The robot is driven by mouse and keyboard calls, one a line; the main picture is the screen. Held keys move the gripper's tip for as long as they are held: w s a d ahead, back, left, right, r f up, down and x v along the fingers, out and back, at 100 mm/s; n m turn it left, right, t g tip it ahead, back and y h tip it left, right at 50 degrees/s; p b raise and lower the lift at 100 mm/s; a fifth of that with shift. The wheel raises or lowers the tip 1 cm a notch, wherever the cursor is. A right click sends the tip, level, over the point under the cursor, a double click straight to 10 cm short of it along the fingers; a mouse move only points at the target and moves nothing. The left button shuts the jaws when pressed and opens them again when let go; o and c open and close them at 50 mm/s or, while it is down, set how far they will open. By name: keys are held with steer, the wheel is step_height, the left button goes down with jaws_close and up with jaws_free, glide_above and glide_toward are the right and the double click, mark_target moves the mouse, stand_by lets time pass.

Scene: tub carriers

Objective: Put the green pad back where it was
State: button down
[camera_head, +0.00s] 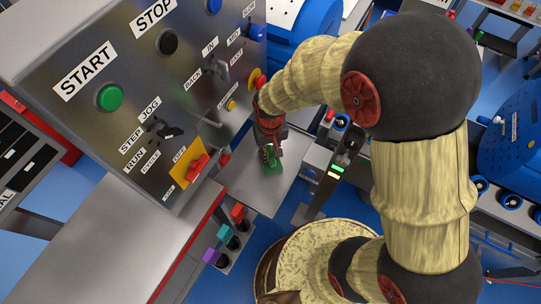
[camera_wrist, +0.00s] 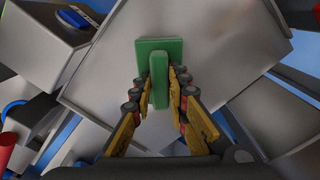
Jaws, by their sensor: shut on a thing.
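The green pad (camera_wrist: 174,48) has a flat plate and an upright rib. In the wrist view my gripper (camera_wrist: 159,86) has its two fingers closed on the rib (camera_wrist: 159,75). In the head view the green pad (camera_head: 270,167) shows at the tip of my gripper (camera_head: 270,148), over a small grey metal plate (camera_head: 250,185). I cannot tell whether the pad touches the plate or hangs just above it.
A grey control panel (camera_head: 190,110) with buttons and switches stands left of my gripper. Red, teal and purple capped items (camera_head: 226,236) stand below the plate. A blue drum (camera_head: 305,30) is behind. The plate around the pad looks clear.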

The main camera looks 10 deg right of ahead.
steer(key=shift+f, duration=0.55)
steer(key=c, duration=1.7)
jaws_free()
steer(key=shift+c, duration=0.2)
steer(key=shift+r, duration=0.2)
step_height(320, 180, up, 12)
steer(key=p, duration=0.3)
step_height(320, 180, up, 14)
steer(key=t, duration=0.3)
glide_above(271, 155)
steer(key=s+d, duration=0.4)
steer(key=d, duration=0.3)
steer(key=s+d+r+m+t, duration=0.1)
steer(key=s+d+r+t, duration=0.1)
steer(key=s+d+r, duration=0.3)
steer(key=s+r, duration=0.1)
steer(key=s, duration=0.2)
steer(key=shift+r+t, duration=0.3)
steer(key=shift+r, duration=0.1)
